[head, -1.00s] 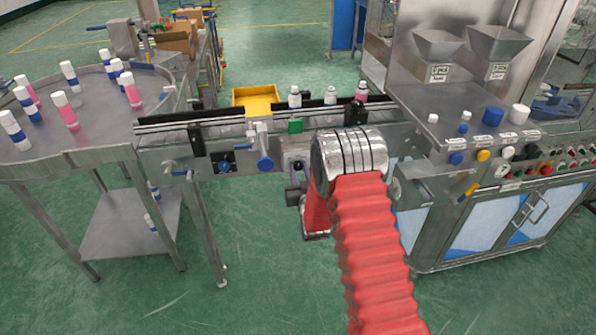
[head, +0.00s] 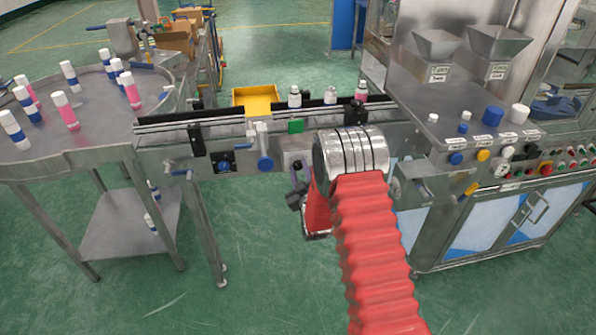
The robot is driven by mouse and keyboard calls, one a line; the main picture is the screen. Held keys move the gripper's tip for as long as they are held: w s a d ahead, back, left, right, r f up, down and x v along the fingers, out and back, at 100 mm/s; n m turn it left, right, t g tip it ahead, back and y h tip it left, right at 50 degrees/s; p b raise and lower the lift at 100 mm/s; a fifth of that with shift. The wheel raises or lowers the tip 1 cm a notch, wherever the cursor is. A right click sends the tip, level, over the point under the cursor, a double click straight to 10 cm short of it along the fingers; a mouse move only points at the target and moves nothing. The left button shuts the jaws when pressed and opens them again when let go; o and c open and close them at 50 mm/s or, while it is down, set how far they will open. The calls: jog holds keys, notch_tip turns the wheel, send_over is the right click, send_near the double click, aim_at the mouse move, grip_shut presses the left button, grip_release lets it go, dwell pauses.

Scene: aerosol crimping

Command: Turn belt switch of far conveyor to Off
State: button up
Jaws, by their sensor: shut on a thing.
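The conveyor (head: 220,120) runs across the middle of the head view. Below its rail, left of my arm, a small grey switch box shows a dark knob (head: 297,165), which looks like the belt switch. My gripper (head: 297,180) is at this knob, shut on it as far as I can see. My red arm and its silver joint cover the area just right of it, and the contact is small and partly hidden. The knob's setting cannot be read.
A blue handwheel (head: 265,163) sits just left of the gripper. A round table (head: 90,140) with several bottles stands left. A machine cabinet (head: 500,225) with buttons stands right. A yellow tray (head: 255,99) is behind the conveyor. Green floor is open in front.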

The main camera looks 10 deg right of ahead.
jog(key=n, duration=0.4)
jog(key=shift+a, duration=0.15)
dwell(0.4)
jog(key=o, duration=1.1)
jog(key=shift+c, duration=0.2)
jog(key=shift+s, duration=0.15)
jog(key=s, duration=1.3)
jog(key=shift+s, duration=0.25)
jog(key=shift+f, duration=0.1)
